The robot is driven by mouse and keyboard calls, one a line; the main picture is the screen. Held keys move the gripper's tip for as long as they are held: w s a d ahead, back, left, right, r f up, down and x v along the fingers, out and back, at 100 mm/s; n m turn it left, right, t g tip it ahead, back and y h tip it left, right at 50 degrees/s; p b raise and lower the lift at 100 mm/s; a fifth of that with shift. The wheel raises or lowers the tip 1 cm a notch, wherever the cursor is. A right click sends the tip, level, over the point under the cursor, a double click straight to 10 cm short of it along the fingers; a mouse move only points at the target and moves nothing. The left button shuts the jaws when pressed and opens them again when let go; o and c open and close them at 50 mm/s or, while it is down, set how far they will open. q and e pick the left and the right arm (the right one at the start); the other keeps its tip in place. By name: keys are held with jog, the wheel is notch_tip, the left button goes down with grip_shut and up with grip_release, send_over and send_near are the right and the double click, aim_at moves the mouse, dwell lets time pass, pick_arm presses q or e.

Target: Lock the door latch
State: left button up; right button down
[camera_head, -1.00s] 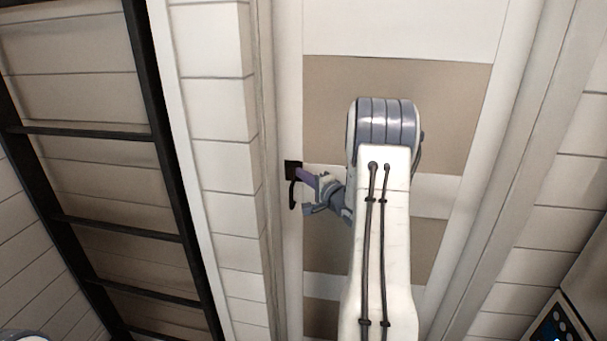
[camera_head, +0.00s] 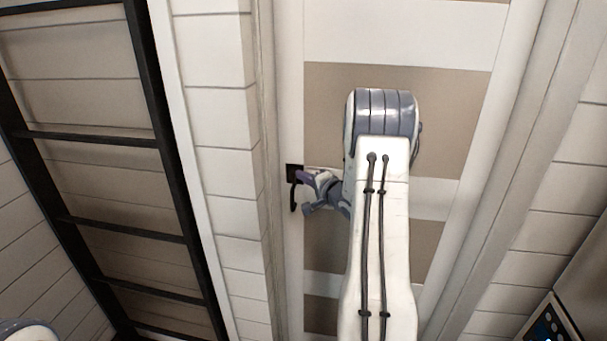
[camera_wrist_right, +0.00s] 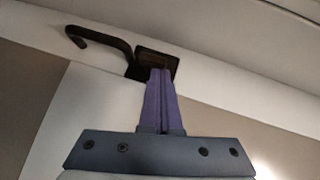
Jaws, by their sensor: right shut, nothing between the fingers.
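The door (camera_head: 405,40) is white with beige panels and stands in front of me. The latch (camera_head: 293,172) is a dark square plate with a curved dark handle (camera_head: 293,196) hanging down at the door's left edge. In the right wrist view the latch plate (camera_wrist_right: 157,64) and its hooked handle (camera_wrist_right: 97,38) show at the top. My right gripper (camera_head: 304,177) is shut and empty, its fingers together right by the latch. In the wrist view the fingertips (camera_wrist_right: 160,72) overlap the plate; I cannot tell whether they touch. My left gripper is not in view.
A black ladder-like frame (camera_head: 165,120) stands at the left. White plank wall (camera_head: 215,110) lies between it and the door frame. A dark panel with small lights (camera_head: 548,328) sits at the lower right.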

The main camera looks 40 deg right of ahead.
jog(key=g+p, duration=0.1)
jog(key=p, duration=0.1)
jog(key=r+n+g+p, duration=0.1)
jog(key=p, duration=0.1)
jog(key=shift+w+a+r+n+h, duration=0.1)
jog(key=shift+w+a+n+h, duration=0.1)
jog(key=shift+w+n+h, duration=0.1)
jog(key=shift+w+a+r+n+g+h+p, duration=0.15)
jog(key=shift+a+n+g+h+p, duration=0.1)
jog(key=shift+n+g+p, duration=0.35)
jog(key=shift+w+a+r+n+g+h+p, duration=0.15)
jog(key=shift+n+g+h+p, duration=0.15)
jog(key=shift+g+p, duration=0.45)
jog(key=shift+w+a+n+g+h+p, duration=0.15)
jog(key=shift+w+n+g+h+p, duration=0.15)
jog(key=shift+n+g+p, duration=0.15)
jog(key=shift+w+a, duration=0.25)
jog(key=shift+w, duration=0.05)
jog(key=shift+w+a+n+g+h+b, duration=0.25)
jog(key=shift+n+g+b, duration=0.1)
jog(key=shift+g+b, duration=0.15)
jog(key=shift+r, duration=0.1)
